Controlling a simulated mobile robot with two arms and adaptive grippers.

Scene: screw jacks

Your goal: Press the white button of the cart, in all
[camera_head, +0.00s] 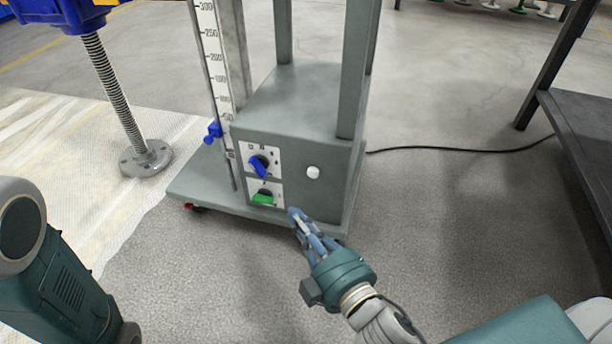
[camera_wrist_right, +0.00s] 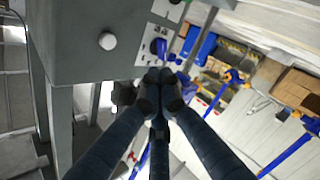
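The grey cart (camera_head: 300,95) has a control box whose front panel carries a round white button (camera_head: 313,172). The white button also shows in the right wrist view (camera_wrist_right: 107,41), at the upper left. Left of it on the panel are a blue knob (camera_head: 259,165) and a green knob (camera_head: 263,197). My right gripper (camera_head: 296,215) is in front of the lower panel, below and slightly left of the white button and apart from it. Its fingertips are together in the wrist view (camera_wrist_right: 160,85), with nothing between them. My left gripper is not in view.
A vertical scale (camera_head: 215,70) with a blue clamp (camera_head: 213,131) stands on the cart's left. A screw jack (camera_head: 145,155) stands on a pale mat (camera_head: 60,135). A black cable (camera_head: 460,151) runs right, towards a dark metal table (camera_head: 580,130).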

